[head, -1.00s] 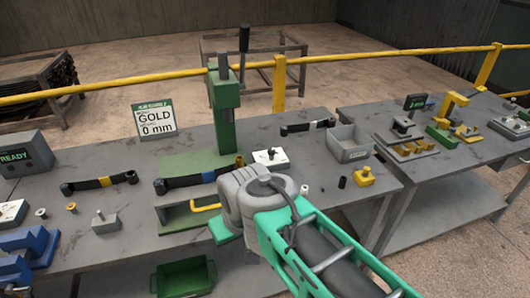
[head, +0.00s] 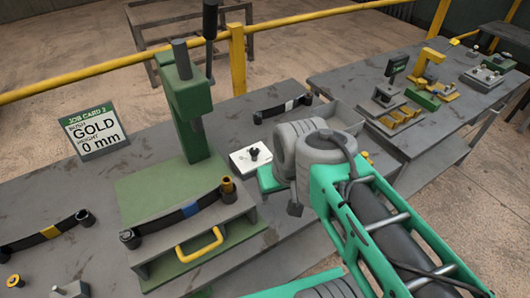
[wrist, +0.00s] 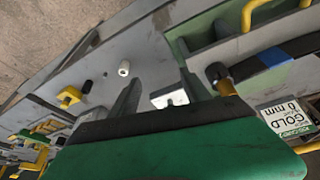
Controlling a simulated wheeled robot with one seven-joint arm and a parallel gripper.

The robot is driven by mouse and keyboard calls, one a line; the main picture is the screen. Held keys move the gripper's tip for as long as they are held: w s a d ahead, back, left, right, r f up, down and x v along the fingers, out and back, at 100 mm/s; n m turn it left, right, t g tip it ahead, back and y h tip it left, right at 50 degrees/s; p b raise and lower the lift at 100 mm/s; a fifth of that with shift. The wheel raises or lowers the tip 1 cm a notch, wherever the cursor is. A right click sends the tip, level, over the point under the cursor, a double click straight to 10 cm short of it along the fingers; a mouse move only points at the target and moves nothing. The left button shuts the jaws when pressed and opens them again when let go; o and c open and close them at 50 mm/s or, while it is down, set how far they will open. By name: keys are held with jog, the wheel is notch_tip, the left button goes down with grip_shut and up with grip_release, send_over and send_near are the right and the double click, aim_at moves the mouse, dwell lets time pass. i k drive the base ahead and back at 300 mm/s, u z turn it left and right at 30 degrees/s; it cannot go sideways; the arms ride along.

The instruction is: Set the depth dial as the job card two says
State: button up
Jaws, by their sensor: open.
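The depth dial is a white plate with a black knob (head: 252,156), on the bench right of the green press (head: 187,105). Part of the white plate also shows in the wrist view (wrist: 172,97), partly hidden by my gripper. Job card 2 (head: 94,131) stands at the back left and reads GOLD, height 0 mm. My gripper (wrist: 160,80) is open, its two dark fingers pointing towards the bench near the dial. In the head view my arm hides the fingers. The dial's scale is too small to read.
A dark strip with a blue band (head: 188,210) and a gold bush lies on the press's front stand, which has a yellow handle (head: 199,246). A grey tray (head: 343,116) is partly behind my arm. A second bench (head: 425,135) stands at the right.

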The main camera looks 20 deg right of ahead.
aim_at(254, 151)
jog(key=u, duration=0.05)
jog(key=k, duration=1.25)
jog(key=z, duration=0.75)
jog(key=i, duration=1.35)
jog(key=u, duration=0.95)
jog(key=i, duration=0.3)
jog(key=u, duration=0.25)
